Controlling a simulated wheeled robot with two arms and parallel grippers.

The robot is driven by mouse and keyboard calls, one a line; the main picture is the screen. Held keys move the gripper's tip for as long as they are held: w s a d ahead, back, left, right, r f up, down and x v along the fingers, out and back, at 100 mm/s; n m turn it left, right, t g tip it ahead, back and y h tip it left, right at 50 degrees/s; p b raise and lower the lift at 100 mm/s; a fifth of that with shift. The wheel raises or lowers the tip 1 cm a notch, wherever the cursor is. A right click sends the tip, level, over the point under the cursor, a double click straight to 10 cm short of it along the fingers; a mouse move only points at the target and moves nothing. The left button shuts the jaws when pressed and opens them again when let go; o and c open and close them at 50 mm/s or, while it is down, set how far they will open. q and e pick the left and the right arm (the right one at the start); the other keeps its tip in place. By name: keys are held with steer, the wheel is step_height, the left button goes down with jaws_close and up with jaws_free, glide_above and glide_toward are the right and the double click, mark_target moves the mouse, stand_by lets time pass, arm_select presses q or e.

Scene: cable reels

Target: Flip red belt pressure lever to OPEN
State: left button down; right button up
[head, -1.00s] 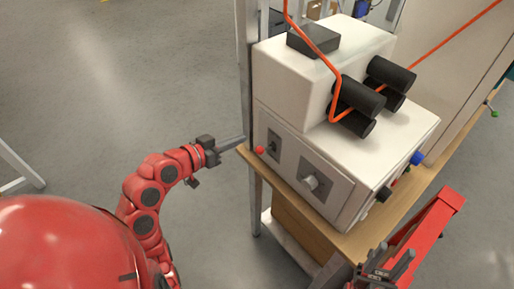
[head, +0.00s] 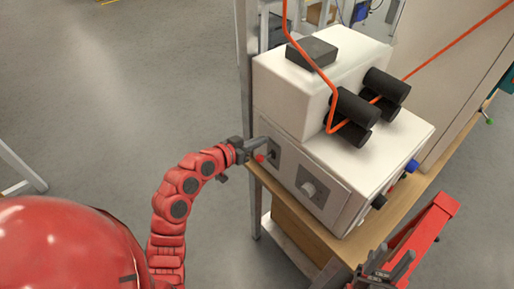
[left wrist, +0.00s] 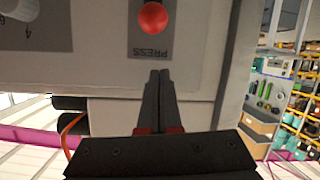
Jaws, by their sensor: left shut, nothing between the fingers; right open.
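The pressure lever's red ball knob (head: 260,158) is at the left end of the white machine's front, by a small dark panel (head: 274,147). In the left wrist view the red knob (left wrist: 153,18) is at the top, by an upside-down label (left wrist: 152,52) reading "PRESS". My left gripper (head: 266,141) is shut and empty, its tips close to the panel, just above the knob in the head view. In the left wrist view its fingers (left wrist: 160,74) point at the label; I cannot tell whether they touch the panel. My right gripper (head: 394,268) is open and empty at lower right.
The white machine (head: 385,155) stands on a wooden bench (head: 352,247). A dial (head: 308,189) is right of the lever panel. An orange cable (head: 333,100) runs through black rollers (head: 357,107). A metal post (head: 245,80) rises at the bench's left corner. Floor at left is free.

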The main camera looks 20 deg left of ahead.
mark_target(257, 157)
arm_select(q)
steer(key=f, duration=0.1)
steer(key=s+f+p, duration=0.1)
steer(key=shift+f, duration=0.35)
steer(key=shift+s+a+f, duration=0.1)
steer(key=shift+s+f, duration=0.3)
